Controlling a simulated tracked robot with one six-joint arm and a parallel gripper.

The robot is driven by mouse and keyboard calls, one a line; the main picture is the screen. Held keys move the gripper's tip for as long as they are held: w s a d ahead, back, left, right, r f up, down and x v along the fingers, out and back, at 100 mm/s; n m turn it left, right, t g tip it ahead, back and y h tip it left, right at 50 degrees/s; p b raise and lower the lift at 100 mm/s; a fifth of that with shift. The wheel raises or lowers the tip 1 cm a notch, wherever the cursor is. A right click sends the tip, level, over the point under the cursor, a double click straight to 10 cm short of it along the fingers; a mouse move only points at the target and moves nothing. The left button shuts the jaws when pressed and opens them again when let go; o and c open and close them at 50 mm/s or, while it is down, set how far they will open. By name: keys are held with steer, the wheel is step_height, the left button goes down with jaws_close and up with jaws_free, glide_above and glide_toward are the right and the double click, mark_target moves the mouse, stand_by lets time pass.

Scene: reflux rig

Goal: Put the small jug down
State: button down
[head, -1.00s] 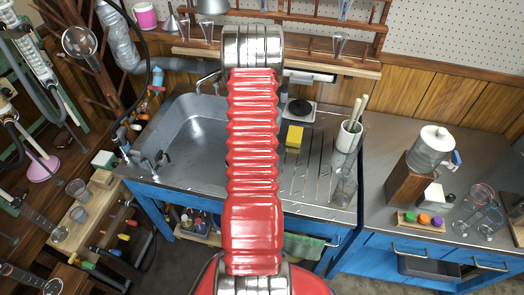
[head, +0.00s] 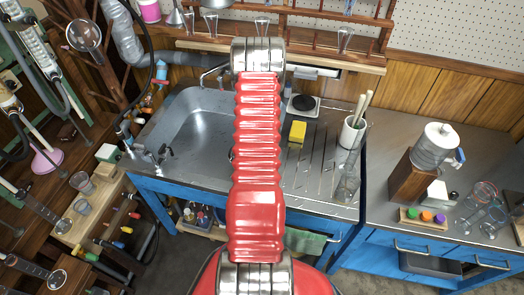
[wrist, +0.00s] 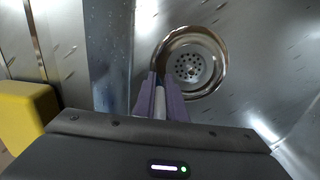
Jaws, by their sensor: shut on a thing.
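My gripper (wrist: 160,84) shows in the wrist view with its purple fingers shut on a narrow pale piece (wrist: 160,103), which I take for part of the small jug. It is above the steel sink. Just beyond the fingertips is a round shiny ring with the perforated drain (wrist: 190,68) inside it. I cannot tell whether this ring is the jug's rim or the drain's own flange, nor how high the jug is. In the head view my red arm hides the gripper and jug; the sink basin (head: 195,130) shows left of the arm.
A yellow sponge (head: 297,132) lies on the ribbed drainboard (head: 310,165); a yellow block (wrist: 25,112) shows in the wrist view. Behind is a small hotplate (head: 303,104). A white pot with utensils (head: 352,132) and a glass beaker (head: 347,187) stand at the right edge.

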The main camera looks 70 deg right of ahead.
steer(key=shift+f, duration=1.45)
steer(key=shift+f, duration=0.1)
steer(key=shift+f, duration=1.8)
steer(key=c, duration=1.8)
jaws_free()
step_height(320, 180, up, 12)
